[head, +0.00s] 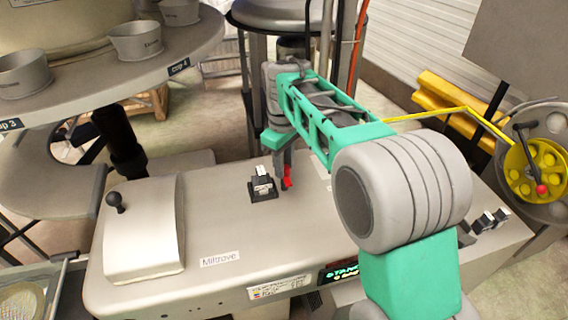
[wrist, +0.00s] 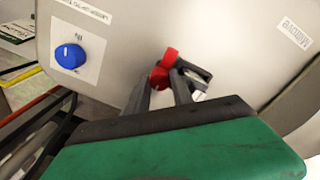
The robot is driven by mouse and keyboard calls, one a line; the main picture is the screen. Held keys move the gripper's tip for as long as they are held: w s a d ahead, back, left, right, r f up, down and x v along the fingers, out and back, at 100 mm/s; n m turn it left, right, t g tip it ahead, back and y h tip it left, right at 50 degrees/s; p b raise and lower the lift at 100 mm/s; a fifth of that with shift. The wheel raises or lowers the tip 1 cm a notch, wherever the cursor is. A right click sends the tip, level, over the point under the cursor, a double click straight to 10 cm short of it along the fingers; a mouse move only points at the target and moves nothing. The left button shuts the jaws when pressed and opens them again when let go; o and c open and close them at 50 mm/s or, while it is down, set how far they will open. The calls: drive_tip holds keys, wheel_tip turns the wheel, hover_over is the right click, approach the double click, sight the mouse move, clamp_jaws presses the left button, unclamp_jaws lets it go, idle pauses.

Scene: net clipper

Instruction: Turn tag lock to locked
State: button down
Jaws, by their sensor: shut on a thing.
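A small red part (head: 287,175), which I take to be the tag lock, stands on the grey machine top (head: 222,215). In the wrist view the red part (wrist: 167,60) shows as two rounded red pieces at the fingertips. My gripper (head: 283,182) points down at it, and in the wrist view my gripper (wrist: 160,79) has its grey fingers shut on it. The fingers hide part of it, and no locked or unlocked marking is readable. A black block with a white label (head: 263,187) is just left of my gripper in the head view.
A blue knob (wrist: 70,56) sits on a white plate on the machine. A black ball lever (head: 115,201) stands at the left of the machine top. A round table with cups (head: 140,62) is at the upper left. A yellow wheel (head: 535,168) is at right.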

drive_tip(key=shift+m, duration=0.4)
drive_tip(key=m+p, duration=0.1)
drive_tip(key=m, duration=0.7)
drive_tip(key=m+b, duration=0.1)
drive_tip(key=m, duration=0.4)
drive_tip(key=shift+m+g, duration=0.3)
drive_tip(key=shift+m, duration=0.1)
drive_tip(key=shift+m+b, duration=0.8)
drive_tip(key=shift+m, duration=0.8)
drive_tip(key=c, duration=1.1)
unclamp_jaws()
